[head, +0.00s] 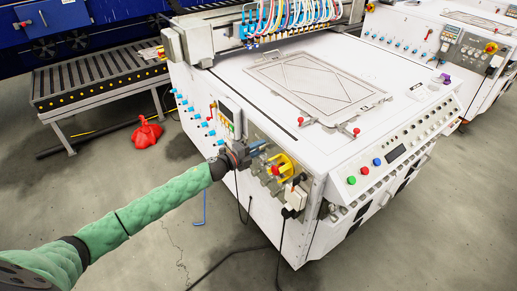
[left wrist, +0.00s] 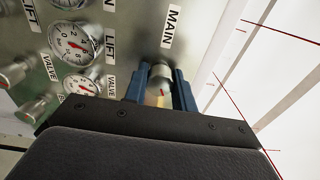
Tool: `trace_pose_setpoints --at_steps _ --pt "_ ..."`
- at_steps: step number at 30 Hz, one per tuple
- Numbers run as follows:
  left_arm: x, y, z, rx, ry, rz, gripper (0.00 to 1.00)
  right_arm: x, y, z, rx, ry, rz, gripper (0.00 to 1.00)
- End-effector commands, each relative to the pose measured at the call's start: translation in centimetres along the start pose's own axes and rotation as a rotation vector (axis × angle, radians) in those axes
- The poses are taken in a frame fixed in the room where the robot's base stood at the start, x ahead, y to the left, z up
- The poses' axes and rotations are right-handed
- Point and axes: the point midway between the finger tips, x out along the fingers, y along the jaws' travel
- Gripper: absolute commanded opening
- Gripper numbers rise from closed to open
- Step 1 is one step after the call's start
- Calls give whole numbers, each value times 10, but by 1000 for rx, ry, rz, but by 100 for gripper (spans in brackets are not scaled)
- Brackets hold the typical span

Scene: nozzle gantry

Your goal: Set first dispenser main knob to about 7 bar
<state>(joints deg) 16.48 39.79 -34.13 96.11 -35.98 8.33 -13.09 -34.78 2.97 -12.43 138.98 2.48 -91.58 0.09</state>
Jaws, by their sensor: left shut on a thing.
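The first dispenser main knob (left wrist: 160,72) is a pale metal knob under the MAIN label (left wrist: 172,27) in the left wrist view. My left gripper (left wrist: 160,84) has its two blue fingers on either side of it, shut on it. In the head view my left gripper (head: 262,149) reaches the side panel of the white machine (head: 225,80), and the knob is too small to make out. No gauge that clearly belongs to the main knob shows, so its pressure cannot be read. My right gripper is not in view.
Left of the knob are a LIFT gauge (left wrist: 73,44), a lower gauge (left wrist: 81,84) and valve knobs (left wrist: 35,108). In the head view a yellow-and-red switch (head: 284,167) sits just right of my gripper. A red bundle (head: 147,134) lies on the floor, and cables hang below the panel.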

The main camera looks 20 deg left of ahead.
Motion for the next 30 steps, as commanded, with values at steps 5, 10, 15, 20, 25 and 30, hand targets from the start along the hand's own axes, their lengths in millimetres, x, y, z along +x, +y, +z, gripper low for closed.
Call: trace_pose_setpoints --at_steps 5,10,15,20,25,30 --pt "0 2 -1 -2 1 2 4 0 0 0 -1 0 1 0" --pt "0 2 -1 -2 1 2 48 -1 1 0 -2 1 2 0" --pt "0 1 -1 -2 1 1 48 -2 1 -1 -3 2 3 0" --pt "-2 1 0 -2 0 1 48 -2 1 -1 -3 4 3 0" --pt "-18 4 -1 -3 0 2 48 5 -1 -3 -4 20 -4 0" --pt "-43 4 -1 -3 1 3 48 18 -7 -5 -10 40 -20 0"
